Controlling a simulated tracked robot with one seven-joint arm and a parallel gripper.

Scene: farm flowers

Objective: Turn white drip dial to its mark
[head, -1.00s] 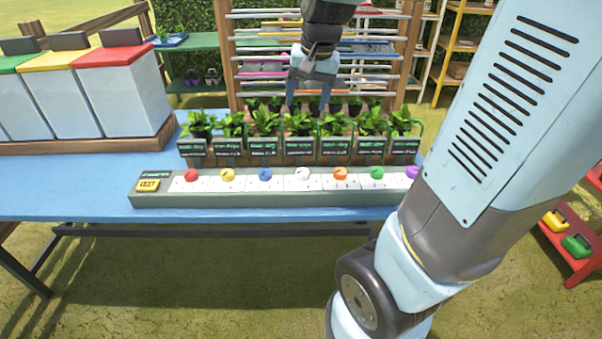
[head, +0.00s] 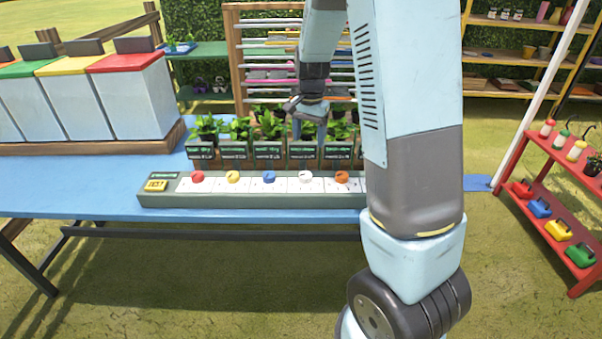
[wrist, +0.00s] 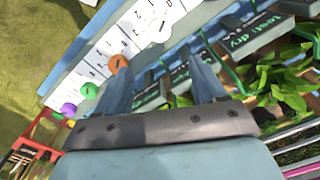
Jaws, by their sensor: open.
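The white dial (head: 306,176) sits on its white plate in the row of coloured dials, between the blue dial (head: 268,176) and the orange dial (head: 342,177). In the wrist view the white dial (wrist: 158,29) is pale on its white plate, beyond my fingertips; its pointer and mark are too small to read. My gripper (head: 309,122) hangs above the potted plants, behind and above the dial strip. In the wrist view my gripper (wrist: 157,68) has its two fingers apart with nothing between them. It is clear of the dial.
Potted plants (head: 268,140) with dark labels stand right behind the dial strip (head: 160,200). Lidded bins (head: 130,95) stand on the blue table at left. My arm hides the strip's right end in the head view. A red shelf (head: 545,215) stands at right.

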